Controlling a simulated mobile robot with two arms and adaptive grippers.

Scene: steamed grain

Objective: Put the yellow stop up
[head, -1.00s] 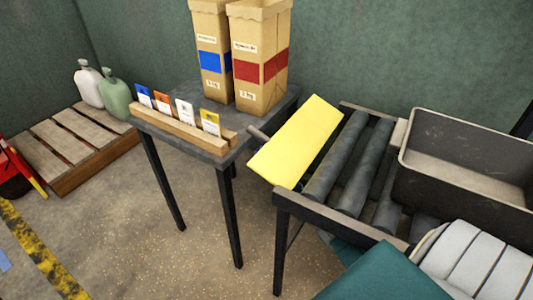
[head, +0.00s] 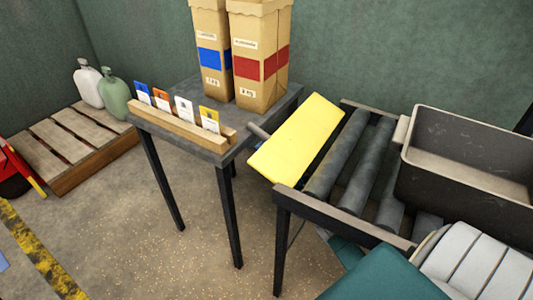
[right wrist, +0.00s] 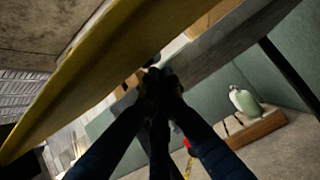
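The yellow stop (head: 297,138) is a flat yellow plate at the left end of the roller conveyor (head: 338,155), beside the dark table. It lies tilted, close to flat. In the right wrist view its long yellow edge (right wrist: 85,75) crosses overhead at close range. My right gripper (right wrist: 156,84) is beneath that edge, its dark fingers drawn together at the tips with nothing seen between them. Whether the tips touch the plate I cannot tell. In the head view the right fingers are hidden; my teal and white arm shows at the lower right. My left gripper is not in view.
A grey bin (head: 468,150) stands on the conveyor's right part. The dark table (head: 205,90) holds two tall cartons (head: 262,88) and a wooden card rack (head: 180,128). A pallet (head: 75,150) with two jugs stands at left.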

